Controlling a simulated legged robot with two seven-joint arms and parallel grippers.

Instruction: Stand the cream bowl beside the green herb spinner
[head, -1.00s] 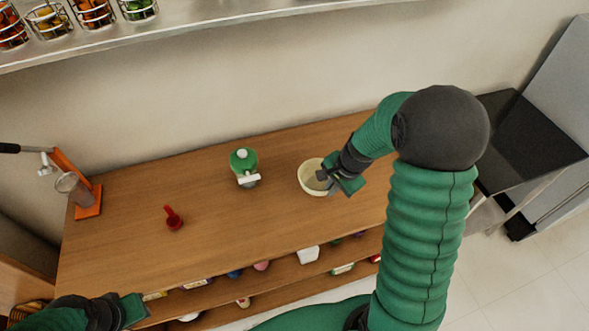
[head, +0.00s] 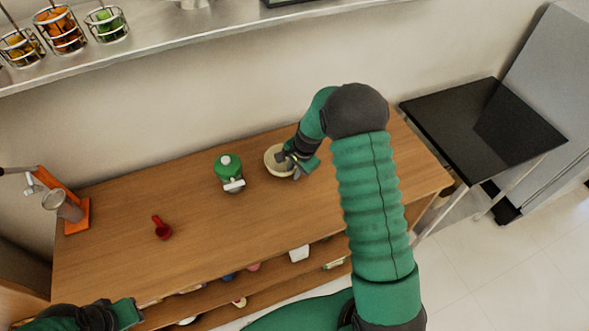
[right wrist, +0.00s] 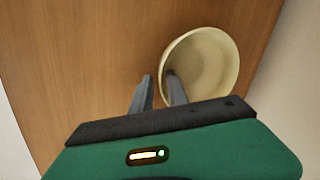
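The cream bowl (head: 270,158) is near the back of the wooden table, a short gap to the right of the green herb spinner (head: 228,172). The spinner stands upright with a white knob and handle. My right gripper (head: 290,164) is at the bowl's near right side in the head view. In the right wrist view its fingers (right wrist: 159,76) straddle the rim of the bowl (right wrist: 212,68), one inside and one outside, and look closed on it. Whether the bowl touches the table is unclear. My left gripper (head: 132,312) is at the lower left, its fingers not clearly visible.
A red utensil (head: 161,227) lies on the table (head: 130,250) left of the spinner. An orange stand with a clear cup (head: 75,213) is at the far left end. The wall is close behind. A black-topped table (head: 480,125) stands at right. The table's front middle is clear.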

